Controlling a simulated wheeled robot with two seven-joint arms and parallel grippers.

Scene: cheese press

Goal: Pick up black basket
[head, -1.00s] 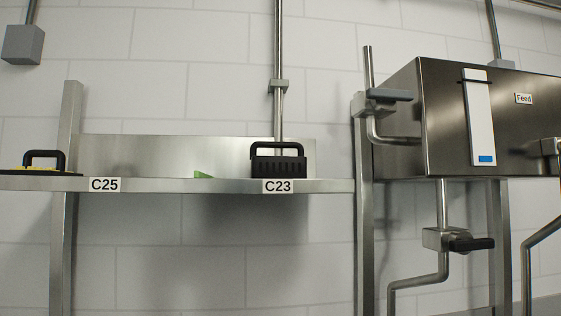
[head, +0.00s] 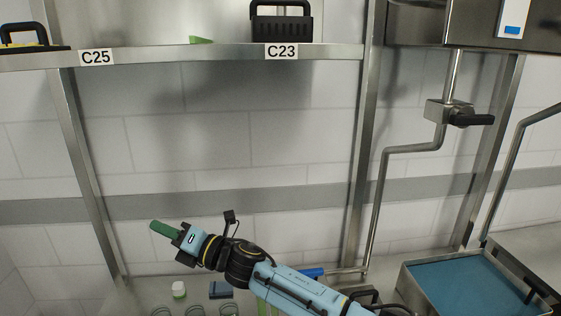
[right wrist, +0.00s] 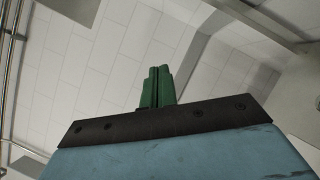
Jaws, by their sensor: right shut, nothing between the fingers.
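The black basket (head: 281,25) with its handle stands on the steel shelf above the C23 label, at the top of the head view. My right gripper (head: 160,228) shows in the lower left of the head view, well below the shelf. Its green fingers are together with nothing between them. In the right wrist view the shut green fingers (right wrist: 157,86) point up toward the white wall and ceiling, and no basket shows there. My left gripper is not in view.
The steel shelf (head: 180,56) crosses the upper head view. A black-handled item with yellow (head: 28,38) sits at its left end by C25, and a small green thing (head: 201,40) lies between. Steel pipes and a valve (head: 449,113) stand right. A blue-filled tray (head: 470,285) is lower right.

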